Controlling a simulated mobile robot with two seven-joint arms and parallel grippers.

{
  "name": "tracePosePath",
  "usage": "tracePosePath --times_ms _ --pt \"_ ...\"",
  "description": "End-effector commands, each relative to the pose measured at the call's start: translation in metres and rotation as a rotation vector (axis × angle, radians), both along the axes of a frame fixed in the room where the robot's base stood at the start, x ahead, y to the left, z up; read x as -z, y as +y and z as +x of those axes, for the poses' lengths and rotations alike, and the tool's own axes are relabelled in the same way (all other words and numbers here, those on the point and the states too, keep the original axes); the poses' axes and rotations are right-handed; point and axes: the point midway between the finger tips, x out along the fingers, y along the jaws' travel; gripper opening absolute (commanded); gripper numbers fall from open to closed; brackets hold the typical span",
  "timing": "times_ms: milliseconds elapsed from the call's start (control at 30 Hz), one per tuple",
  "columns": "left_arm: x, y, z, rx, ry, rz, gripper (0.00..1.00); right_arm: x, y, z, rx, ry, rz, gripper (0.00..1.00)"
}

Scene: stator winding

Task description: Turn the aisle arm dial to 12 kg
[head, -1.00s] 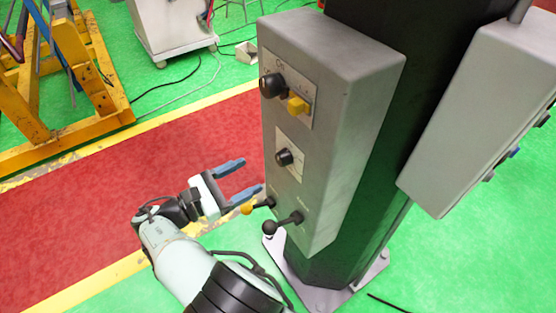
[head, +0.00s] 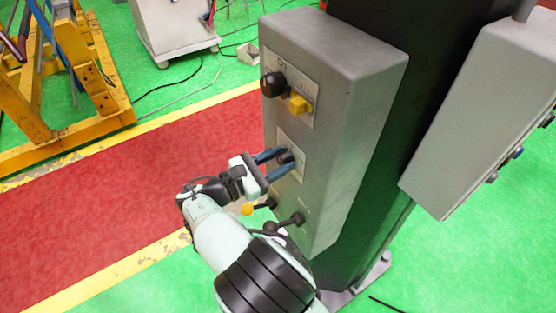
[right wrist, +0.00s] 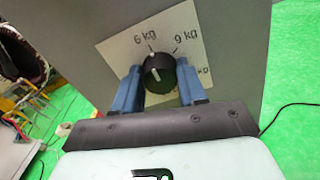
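The arm dial is a black round knob with a white pointer line on a pale plate, low on the grey control box (head: 345,100). In the right wrist view the dial (right wrist: 158,74) has its line pointing up toward the "6 kg" label (right wrist: 145,36); "9 kg" (right wrist: 185,42) is to its right. A further "kg" label is partly hidden behind a finger. My right gripper (head: 278,163) has its blue fingers on either side of the dial, seemingly touching both sides. It also shows in the right wrist view (right wrist: 159,85). My left gripper is not in view.
Above are a black knob (head: 273,86) and a yellow switch (head: 300,103). Below, a yellow-tipped lever (head: 248,208) and a black-tipped lever (head: 272,226) stick out near my right arm. A second grey box (head: 480,110) is on the right.

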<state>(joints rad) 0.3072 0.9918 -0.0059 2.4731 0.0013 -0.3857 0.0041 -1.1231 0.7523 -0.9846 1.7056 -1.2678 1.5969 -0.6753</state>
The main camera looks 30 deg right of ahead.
Motion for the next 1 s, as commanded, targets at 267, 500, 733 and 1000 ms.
tracePosePath --times_ms 267,500,733,1000 --pt "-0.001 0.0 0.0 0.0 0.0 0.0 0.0 0.0 0.0 0.0 0.001 -0.007 0.001 0.11" --pt "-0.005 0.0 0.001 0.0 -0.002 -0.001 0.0 -0.001 0.0 0.0 0.001 -0.083 0.006 0.11" --pt "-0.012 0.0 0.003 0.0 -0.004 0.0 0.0 -0.001 0.0 -0.001 0.002 -0.251 0.019 0.11" --pt "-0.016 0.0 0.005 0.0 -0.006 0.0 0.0 0.0 0.0 -0.001 0.001 -0.506 0.039 0.11"
